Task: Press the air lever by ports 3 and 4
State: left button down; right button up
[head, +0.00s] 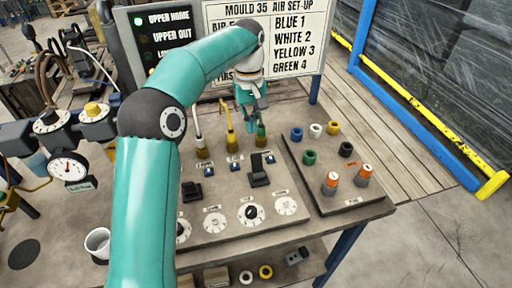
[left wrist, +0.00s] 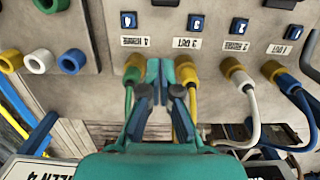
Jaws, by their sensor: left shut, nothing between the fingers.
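The black air lever (head: 258,172) by ports 3 and 4 stands on the grey panel (head: 225,217), just in front of the yellow hose (head: 231,136) and green hose (head: 261,134). In the left wrist view only a sliver of this lever (left wrist: 165,3) shows at the top edge. My left gripper (head: 254,112) is above and behind the lever, apart from it. In the left wrist view the left gripper (left wrist: 160,68) is shut and empty, its fingertips between the green hose's fitting (left wrist: 132,72) and the yellow hose's fitting (left wrist: 187,74). My right gripper is not in view.
A second black lever (head: 190,191) sits to the left. Several dials (head: 250,213) line the panel's front. A side plate (head: 340,190) with coloured rings and two orange-topped knobs is on the right. A sign board (head: 300,40) stands behind. The hoses crowd the gripper.

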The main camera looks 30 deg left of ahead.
aim_at(257, 167)
pick_arm(q)
jog(key=f, duration=0.5)
jog(key=shift+s+d+f, duration=0.15)
jog(key=shift+d+f, duration=0.05)
jog(key=shift+f, duration=0.2)
jog(key=shift+s+d+r, duration=0.3)
jog(key=shift+s+d, duration=0.2)
jog(key=shift+d, duration=0.1)
jog(key=shift+s+d+r, duration=0.3)
jog(key=shift+s+d, duration=0.15)
jog(key=shift+d, duration=0.1)
jog(key=shift+s+d+r, duration=0.1)
jog(key=shift+s+d, duration=0.05)
jog(key=shift+s, duration=0.05)
jog(key=shift+d, duration=0.1)
jog(key=shift+d, duration=0.15)
